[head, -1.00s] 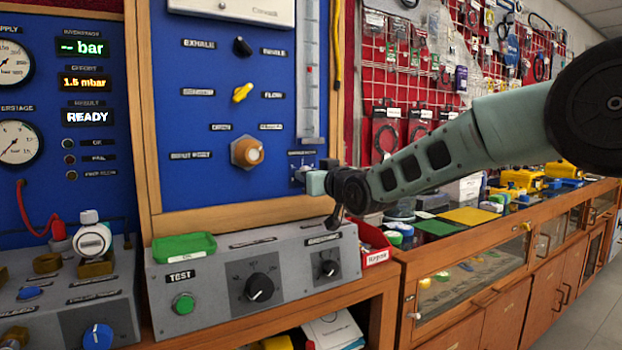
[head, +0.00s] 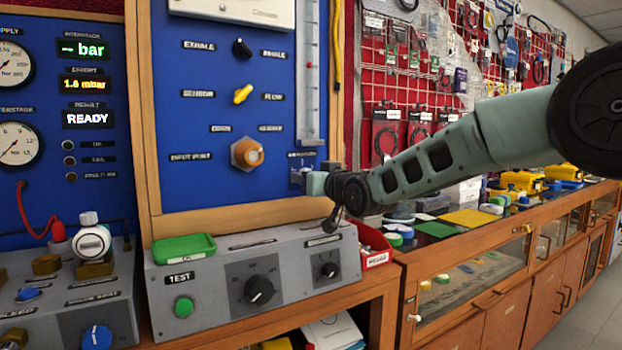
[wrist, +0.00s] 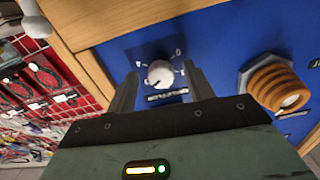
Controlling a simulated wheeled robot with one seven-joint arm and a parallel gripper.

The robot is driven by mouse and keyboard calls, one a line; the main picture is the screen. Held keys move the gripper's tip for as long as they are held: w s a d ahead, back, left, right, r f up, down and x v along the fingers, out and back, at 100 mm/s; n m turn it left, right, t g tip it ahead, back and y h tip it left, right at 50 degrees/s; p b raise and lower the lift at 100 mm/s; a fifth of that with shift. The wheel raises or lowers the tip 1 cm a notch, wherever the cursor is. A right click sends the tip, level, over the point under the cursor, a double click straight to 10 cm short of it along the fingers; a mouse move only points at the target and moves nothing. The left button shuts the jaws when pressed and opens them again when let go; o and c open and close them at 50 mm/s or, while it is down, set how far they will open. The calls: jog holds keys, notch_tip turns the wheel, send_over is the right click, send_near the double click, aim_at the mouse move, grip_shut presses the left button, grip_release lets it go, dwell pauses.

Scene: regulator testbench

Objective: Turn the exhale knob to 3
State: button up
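In the wrist view a round white knob (wrist: 160,73) sits on the blue panel (wrist: 215,45), with scale marks around it and a label below. I cannot read the label or setting clearly. My gripper (wrist: 158,84) is open, its two fingers on either side of the knob; I cannot tell whether they touch it. In the head view my gripper (head: 306,180) is at the lower right of the blue panel and mostly hides this knob. A black selector (head: 242,47) higher on the panel stands between labels reading exhale and inhale.
A brass port (head: 246,154) sticks out left of my gripper; it is close on the right in the wrist view (wrist: 276,90). Below is a grey box (head: 212,291) with black dials and a green button. A red bin (head: 374,246) stands under my gripper.

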jog(key=b+v, duration=0.1)
jog(key=v, duration=1.6)
jog(key=shift+s+b, duration=0.2)
jog(key=shift+b, duration=0.2)
jog(key=shift+d, duration=0.15)
jog(key=s+d+f+n+g+h, duration=0.1)
jog(key=s+d+f+g+h, duration=0.3)
jog(key=s+f, duration=0.7)
jog(key=s+f+g+h, duration=0.3)
jog(key=s+f+g, duration=0.4)
jog(key=s+f, duration=0.4)
jog(key=s+d+f+g+h, duration=0.1)
jog(key=s+d+g, duration=0.15)
jog(key=s, duration=0.45)
jog(key=s+d+f+g+h, duration=0.1)
jog(key=s+d+g, duration=0.15)
jog(key=s, duration=0.45)
notch_tip(320, 180, up, 15)
jog(key=t+p, duration=0.1)
jog(key=p, duration=1.4)
jog(key=shift+w+d+f+n, duration=0.2)
jog(key=shift+w+d+n, duration=0.05)
jog(key=shift+w+n, duration=0.1)
